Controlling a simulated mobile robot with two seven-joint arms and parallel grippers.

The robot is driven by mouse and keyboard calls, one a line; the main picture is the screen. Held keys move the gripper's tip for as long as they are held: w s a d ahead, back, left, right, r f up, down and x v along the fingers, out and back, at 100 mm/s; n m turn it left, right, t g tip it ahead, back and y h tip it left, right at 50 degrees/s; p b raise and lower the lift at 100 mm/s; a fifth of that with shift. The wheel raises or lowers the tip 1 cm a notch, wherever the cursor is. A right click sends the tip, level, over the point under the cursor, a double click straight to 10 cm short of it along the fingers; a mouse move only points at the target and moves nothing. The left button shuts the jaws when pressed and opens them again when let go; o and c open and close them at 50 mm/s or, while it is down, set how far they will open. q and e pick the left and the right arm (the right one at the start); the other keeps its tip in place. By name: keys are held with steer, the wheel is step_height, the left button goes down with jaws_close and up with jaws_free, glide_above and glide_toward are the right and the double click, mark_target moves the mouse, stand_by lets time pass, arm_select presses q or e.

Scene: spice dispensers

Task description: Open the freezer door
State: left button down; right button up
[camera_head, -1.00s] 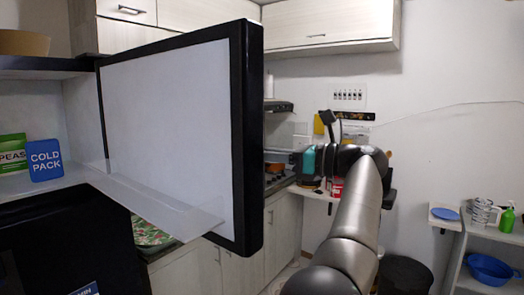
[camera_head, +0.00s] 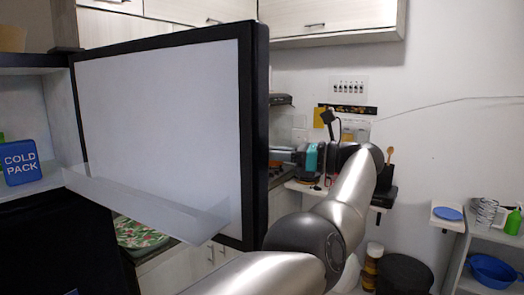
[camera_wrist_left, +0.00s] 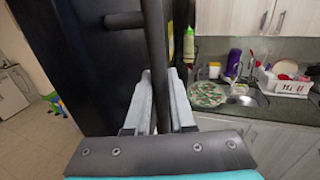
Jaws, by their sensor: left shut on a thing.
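The freezer door (camera_head: 165,125) stands wide open in the head view, its white inner face toward me and its dark edge at the right. The freezer compartment (camera_head: 62,125) shows at the left, partly out of frame. In the left wrist view, my left gripper (camera_wrist_left: 160,88) is shut on the dark vertical bar handle (camera_wrist_left: 156,35) of the door, with a finger on each side of the bar. My right gripper is in neither view.
A blue cold pack (camera_head: 20,162) stands inside the freezer. A small shelf with bottles (camera_head: 310,158) is on the back wall beyond my arm. A blue basin (camera_head: 490,270) sits on a shelf at the right. Counter, sink and dish rack (camera_wrist_left: 286,85) are right of the handle.

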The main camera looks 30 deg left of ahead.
arm_select(q)
steer(key=shift+w+f, duration=0.1)
stand_by(0.4)
steer(key=c, duration=1)
jaws_free()
steer(key=shift+c, duration=0.2)
